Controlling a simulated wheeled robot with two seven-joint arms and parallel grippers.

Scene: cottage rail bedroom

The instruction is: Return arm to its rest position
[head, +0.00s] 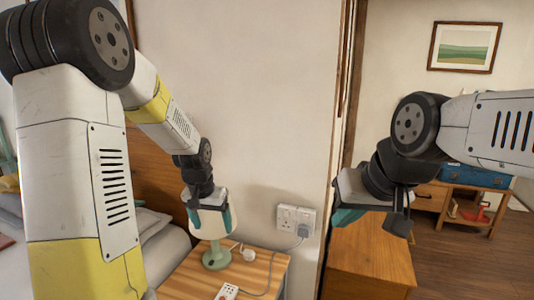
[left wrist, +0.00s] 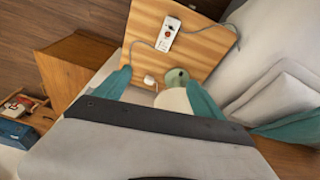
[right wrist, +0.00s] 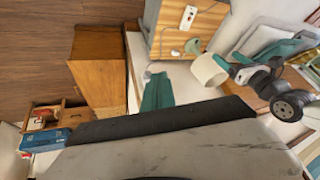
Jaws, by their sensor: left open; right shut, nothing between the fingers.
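My left gripper (head: 210,216) is open over the nightstand, its teal fingers apart on either side of the lamp's pale shade (head: 207,228). The lamp has a green base (head: 216,258) and stands upright. In the left wrist view the shade (left wrist: 175,100) shows between the fingers; I cannot tell whether they touch it. My right gripper (head: 372,218) is shut and empty, held in the air in front of the wooden cabinet at the right. In the right wrist view its teal fingers (right wrist: 157,92) are together, with the shade (right wrist: 208,70) off to their right.
The nightstand (head: 185,282) also holds a white power strip (head: 228,291) and a plug with a cord. A wall socket (head: 296,219) is behind it. A bed (head: 165,250) lies at the left. A wooden cabinet (head: 375,255) stands below my right gripper, with open floor (head: 470,265) beyond.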

